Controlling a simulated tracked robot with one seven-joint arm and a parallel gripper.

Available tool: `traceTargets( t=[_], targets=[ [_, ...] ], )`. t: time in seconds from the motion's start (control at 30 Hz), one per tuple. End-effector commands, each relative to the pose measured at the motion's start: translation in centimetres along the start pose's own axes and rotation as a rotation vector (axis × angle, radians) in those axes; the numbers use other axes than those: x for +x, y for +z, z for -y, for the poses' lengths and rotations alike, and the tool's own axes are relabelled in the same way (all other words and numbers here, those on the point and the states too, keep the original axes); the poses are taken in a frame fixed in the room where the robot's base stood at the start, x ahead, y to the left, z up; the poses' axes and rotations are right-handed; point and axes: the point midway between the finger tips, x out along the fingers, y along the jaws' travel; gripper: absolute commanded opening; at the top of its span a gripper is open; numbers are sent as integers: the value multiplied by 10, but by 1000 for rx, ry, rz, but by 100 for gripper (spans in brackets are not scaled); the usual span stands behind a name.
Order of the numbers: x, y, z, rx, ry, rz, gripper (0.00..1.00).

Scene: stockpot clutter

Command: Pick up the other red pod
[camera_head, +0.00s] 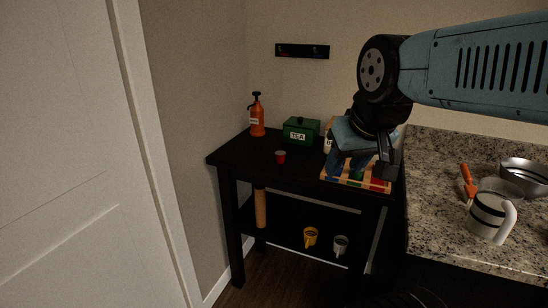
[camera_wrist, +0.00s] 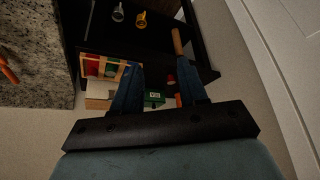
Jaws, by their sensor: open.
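A small red pod with a pale top (camera_head: 280,157) stands alone on the black table, in front of the green TEA box. It shows in the wrist view (camera_wrist: 171,81) between my fingers, close to the right one. A wooden rack (camera_head: 327,175) with coloured compartments sits at the table's right end; a red patch (camera_head: 378,185) shows at its front right corner. The rack also shows in the wrist view (camera_wrist: 128,65), left of my fingers. My gripper (camera_head: 361,172) is open and points down above the rack, hiding much of it. Nothing shows between the fingers (camera_wrist: 160,67) at their tips.
The green TEA box (camera_head: 301,133) and an orange pump bottle (camera_head: 257,117) stand at the table's back. Yellow (camera_head: 311,237) and grey (camera_head: 341,245) mugs stand on the lower shelf. A granite counter (camera_head: 440,200) with a banded pitcher (camera_head: 489,216) is at right. The table's left front is clear.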

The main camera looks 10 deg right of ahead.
Motion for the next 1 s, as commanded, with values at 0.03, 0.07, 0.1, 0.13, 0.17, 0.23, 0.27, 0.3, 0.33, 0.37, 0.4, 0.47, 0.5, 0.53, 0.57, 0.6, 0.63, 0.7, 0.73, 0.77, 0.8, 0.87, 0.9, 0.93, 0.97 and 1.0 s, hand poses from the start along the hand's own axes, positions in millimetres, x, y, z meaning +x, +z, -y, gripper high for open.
traceTargets(
  t=[0.03,0.07,0.1,0.13,0.17,0.23,0.27,0.3,0.33,0.37,0.4,0.47,0.5,0.53,0.57,0.6,0.63,0.7,0.73,0.77,0.8,0.87,0.9,0.93,0.97,1.0],
  targets=[
    [0,0,0,0,0,0,46],
    [0,-1,0,0,0,0,49],
    [1,-2,0,0,1,-2,53],
    [3,-4,-1,0,2,-5,56],
    [5,-7,-1,0,3,-10,59],
    [13,-17,-6,-2,7,-27,66],
    [17,-23,-7,-3,10,-37,68],
    [24,-32,-9,-3,14,-54,72],
    [31,-40,-11,-4,18,-68,75],
    [37,-48,-12,-6,22,-84,75],
    [47,-59,-14,-8,27,-107,75],
    [62,-76,-17,-11,34,-142,75],
    [71,-87,-18,-14,38,-167,75],
    [78,-94,-20,-17,41,-185,75],
    [86,-102,-21,-20,44,-204,75],
    [96,-112,-23,-24,47,-227,75],
    [103,-119,-24,-26,49,-246,75],
    [121,-135,-26,-34,52,-287,75],
    [128,-141,-27,-37,53,-304,75],
    [135,-147,-28,-41,54,-323,75],
    [145,-155,-29,-46,54,-346,75],
    [160,-166,-31,-52,54,-383,75],
    [170,-173,-32,-57,53,-406,75],
    [178,-178,-32,-61,52,-424,75],
    [185,-182,-33,-65,50,-442,75],
    [194,-188,-34,-70,48,-466,75]
  ],
)
